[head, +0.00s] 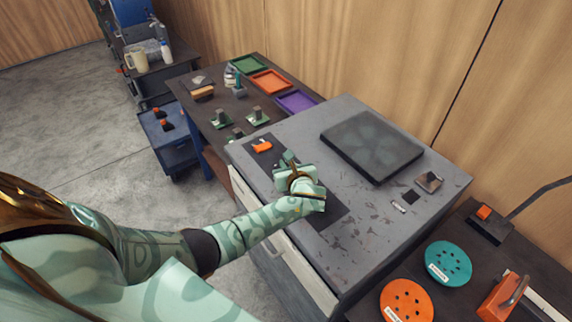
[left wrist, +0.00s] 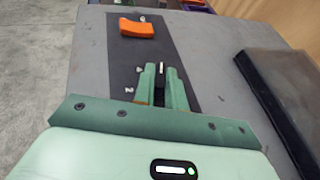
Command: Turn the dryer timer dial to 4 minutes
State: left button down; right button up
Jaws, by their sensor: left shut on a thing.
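The timer dial (left wrist: 161,76) is a small black knob with a white pointer line, in the left wrist view. It sits on a dark panel strip (left wrist: 182,50) on top of the grey cabinet. The pointer line points roughly up in that view. A white 2 and another small white mark show on the panel left of the knob; I cannot read the other mark. My left gripper (left wrist: 161,84) is shut on the knob, one green finger on each side. In the head view my left gripper (head: 288,161) hides the knob. My right gripper is not in view.
An orange handle (head: 262,146) sits on the same panel, beyond the knob. A black square plate (head: 371,145) lies on the cabinet top. A teal disc (head: 448,263) and an orange disc (head: 407,301) lie at the lower right. Coloured trays (head: 270,82) stand on the table behind.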

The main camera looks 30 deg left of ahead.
pick_arm(q)
jog(key=shift+w+d+f+n+g+y+b, duration=0.1)
jog(key=shift+n+g+y+b, duration=0.25)
jog(key=shift+n+g, duration=0.15)
jog(key=shift+w+d+f+n+g+y+b, duration=0.1)
jog(key=shift+n+g+y+b, duration=0.2)
jog(key=shift+n+g+y, duration=0.15)
jog(key=n+g+b, duration=0.2)
jog(key=b, duration=0.1)
jog(key=n+g+y+b, duration=0.1)
jog(key=n+g+b, duration=0.1)
jog(key=g+b, duration=0.1)
jog(key=n+g+b, duration=0.2)
jog(key=n+b, duration=0.1)
jog(key=b, duration=0.1)
jog(key=shift+w+g+y, duration=0.25)
jog(key=shift+w+y, duration=0.15)
jog(key=shift+r+n+g+b, duration=0.25)
jog(key=shift+n+g+b, duration=0.3)
jog(key=shift+b, duration=0.45)
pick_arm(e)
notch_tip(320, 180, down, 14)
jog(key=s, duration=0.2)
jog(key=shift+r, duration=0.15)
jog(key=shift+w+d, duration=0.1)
pick_arm(q)
jog(key=c, duration=1.4)
grip_release()
jog(key=shift+a, duration=0.1)
jog(key=shift+c, duration=0.2)
